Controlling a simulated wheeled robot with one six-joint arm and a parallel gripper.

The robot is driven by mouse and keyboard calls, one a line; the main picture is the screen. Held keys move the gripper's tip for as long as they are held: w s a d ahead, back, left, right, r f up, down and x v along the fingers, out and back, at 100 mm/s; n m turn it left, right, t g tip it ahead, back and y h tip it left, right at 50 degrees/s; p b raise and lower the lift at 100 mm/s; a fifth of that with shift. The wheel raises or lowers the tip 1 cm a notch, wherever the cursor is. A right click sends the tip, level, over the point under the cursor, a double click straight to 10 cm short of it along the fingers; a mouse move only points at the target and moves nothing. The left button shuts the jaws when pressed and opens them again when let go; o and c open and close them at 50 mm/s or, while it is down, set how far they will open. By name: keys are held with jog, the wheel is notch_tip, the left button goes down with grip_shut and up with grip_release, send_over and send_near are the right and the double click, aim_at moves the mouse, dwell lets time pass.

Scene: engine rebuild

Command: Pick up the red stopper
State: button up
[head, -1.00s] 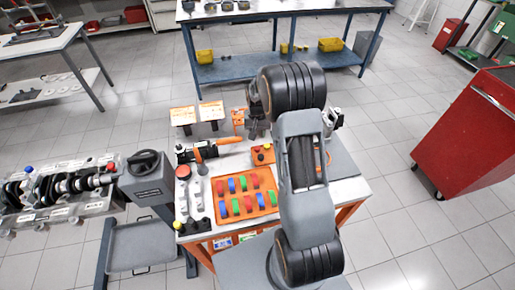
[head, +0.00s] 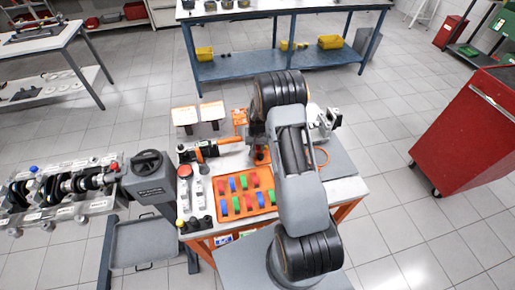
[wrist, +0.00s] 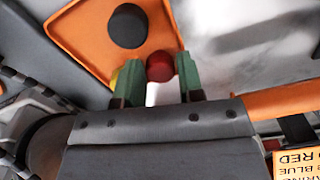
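In the wrist view the red stopper (wrist: 160,67) shows as a round red top between the tips of my gripper (wrist: 160,78), whose two green-padded fingers stand apart on either side of it. Narrow gaps seem to show beside it; contact is not clear. The stopper is by the edge of an orange holder (wrist: 88,48) with a dark round hole. A yellow piece (wrist: 114,80) is partly hidden behind the left finger. In the head view my arm hides the stopper and most of the holder (head: 262,154).
An orange tray (head: 247,214) of coloured pieces lies in front on the table. A tool with an orange handle (head: 210,150) lies left of my gripper. A red round item (head: 185,171) is at the table's left. A red cabinet (head: 465,135) stands right.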

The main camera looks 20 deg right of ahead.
jog(key=shift+c, duration=0.2)
grip_shut()
jog(key=shift+r, duration=0.15)
jog(key=shift+r+b, duration=0.45)
jog(key=shift+r, duration=0.1)
jog(key=s+a+r+b, duration=0.2)
jog(key=a+r, duration=0.4)
jog(key=s+a+r+b, duration=0.2)
jog(key=a+r, duration=0.3)
jog(key=a, duration=0.2)
jog(key=shift+s+a+r, duration=0.15)
jog(key=shift+s+r, duration=0.1)
jog(key=shift+r, duration=0.1)
